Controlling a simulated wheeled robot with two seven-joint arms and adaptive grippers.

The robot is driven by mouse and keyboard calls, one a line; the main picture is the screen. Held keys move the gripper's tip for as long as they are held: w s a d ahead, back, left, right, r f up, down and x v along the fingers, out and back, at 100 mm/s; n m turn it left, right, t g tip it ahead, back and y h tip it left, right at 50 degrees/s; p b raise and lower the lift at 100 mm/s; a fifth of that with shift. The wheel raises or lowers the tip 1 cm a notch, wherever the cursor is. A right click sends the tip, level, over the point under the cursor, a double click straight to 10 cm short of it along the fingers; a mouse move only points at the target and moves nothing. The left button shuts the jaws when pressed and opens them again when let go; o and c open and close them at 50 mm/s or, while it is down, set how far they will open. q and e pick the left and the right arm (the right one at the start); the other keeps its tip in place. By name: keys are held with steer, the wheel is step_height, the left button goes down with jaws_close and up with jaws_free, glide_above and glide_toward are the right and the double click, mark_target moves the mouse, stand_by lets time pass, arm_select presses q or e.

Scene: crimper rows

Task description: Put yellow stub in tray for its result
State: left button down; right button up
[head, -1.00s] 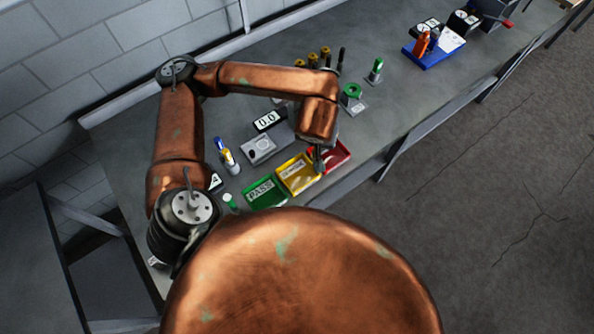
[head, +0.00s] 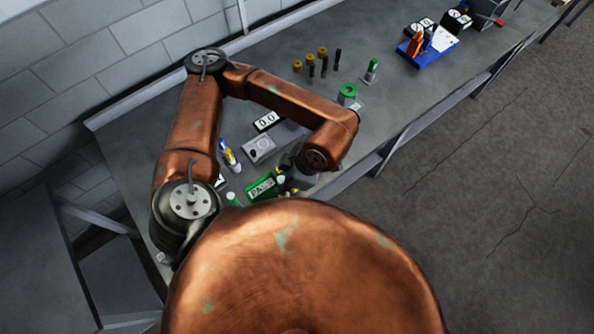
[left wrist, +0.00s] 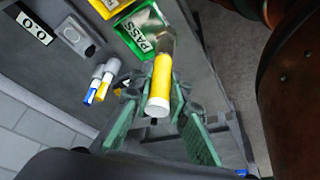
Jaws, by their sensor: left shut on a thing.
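My left gripper (left wrist: 158,98) is shut on the yellow stub (left wrist: 162,75), a yellow cylinder with a white band and dark tip at its near end. In the left wrist view the green PASS tray (left wrist: 125,38) lies just beyond the stub, partly overlapped by the gripper. Part of a yellow tray (left wrist: 108,5) shows at the top edge. In the head view my left gripper (head: 286,184) is low beside the PASS tray (head: 258,191). My forearm hides the yellow and red trays there. My right gripper is not in view.
A grey device (head: 259,149) and a 0.0 display (head: 267,121) stand behind the trays. A blue stand (head: 430,52) is far right.

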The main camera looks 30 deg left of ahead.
arm_select(q)
steer(key=shift+w+a+f, duration=0.1)
steer(key=shift+w, duration=0.15)
steer(key=w+a+f+p, duration=0.2)
steer(key=w+a+f, duration=0.1)
steer(key=w+f, duration=0.9)
steer(key=shift+w+f+p, duration=0.35)
steer(key=shift+w+p, duration=0.05)
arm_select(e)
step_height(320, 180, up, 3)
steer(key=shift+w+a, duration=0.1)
arm_select(q)
steer(key=shift+f, duration=0.2)
steer(key=c, duration=1.8)
jaws_free()
steer(key=shift+r, duration=0.1)
steer(key=shift+c, duration=0.2)
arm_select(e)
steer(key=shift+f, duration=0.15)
